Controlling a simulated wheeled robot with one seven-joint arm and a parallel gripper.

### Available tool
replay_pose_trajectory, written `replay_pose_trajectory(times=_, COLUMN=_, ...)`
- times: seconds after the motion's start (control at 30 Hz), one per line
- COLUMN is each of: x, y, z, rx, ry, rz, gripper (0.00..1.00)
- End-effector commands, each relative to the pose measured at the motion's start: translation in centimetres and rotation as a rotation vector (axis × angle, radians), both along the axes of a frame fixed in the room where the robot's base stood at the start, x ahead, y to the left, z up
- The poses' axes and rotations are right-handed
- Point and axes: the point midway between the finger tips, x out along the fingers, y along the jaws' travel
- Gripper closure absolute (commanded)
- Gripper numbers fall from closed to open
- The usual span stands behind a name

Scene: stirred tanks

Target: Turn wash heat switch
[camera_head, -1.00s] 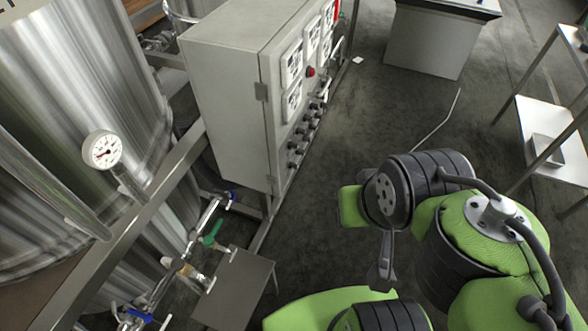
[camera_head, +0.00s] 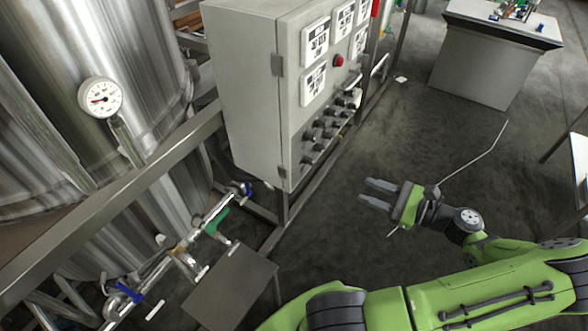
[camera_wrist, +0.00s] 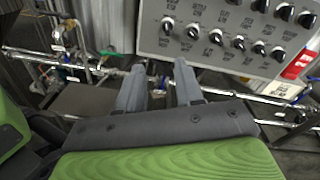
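The grey control cabinet (camera_head: 240,95) stands left of centre in the head view. Its front carries two rows of black rotary switches (camera_head: 325,129) below white display panels. In the wrist view the switch panel (camera_wrist: 228,48) fills the upper right, with black knobs and printed labels too small to read. I cannot tell which knob is the wash heat switch. My gripper (camera_head: 373,193) is to the right of the cabinet front, apart from it, with its two fingers spread and nothing between them. In the wrist view the fingers (camera_wrist: 160,88) point toward the area below the panel.
A red button (camera_head: 338,60) sits above the switches. Steel tanks with a gauge (camera_head: 100,97) stand at left. Pipes with a green valve handle (camera_head: 216,222) and a small metal table (camera_head: 232,284) are below the cabinet. A grey bench (camera_head: 490,60) stands at the back; floor between is clear.

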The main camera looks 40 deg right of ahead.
Motion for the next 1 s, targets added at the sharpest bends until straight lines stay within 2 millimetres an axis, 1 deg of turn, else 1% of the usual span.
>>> replay_pose_trajectory(times=0.03, x=-0.7, y=-0.6, z=-0.1, rx=0.023, ry=-0.03, rz=-0.037, gripper=0.64)
replay_pose_trajectory(times=0.07, x=-0.9, y=-0.9, z=0.0, rx=0.032, ry=-0.04, rz=-0.05, gripper=0.64)
replay_pose_trajectory(times=0.17, x=-0.7, y=-0.9, z=0.0, rx=0.043, ry=-0.052, rz=-0.062, gripper=0.64)
replay_pose_trajectory(times=0.27, x=0.8, y=-0.3, z=0.0, rx=0.043, ry=-0.051, rz=-0.057, gripper=0.64)
replay_pose_trajectory(times=0.7, x=11.0, y=3.5, z=-0.2, rx=0.039, ry=-0.046, rz=-0.054, gripper=0.64)
replay_pose_trajectory(times=0.83, x=12.9, y=4.0, z=-0.1, rx=0.039, ry=-0.046, rz=-0.057, gripper=0.64)
replay_pose_trajectory(times=0.9, x=13.5, y=4.2, z=-0.1, rx=0.039, ry=-0.044, rz=-0.058, gripper=0.64)
replay_pose_trajectory(times=1.0, x=13.8, y=4.3, z=0.0, rx=0.039, ry=-0.045, rz=-0.06, gripper=0.64)
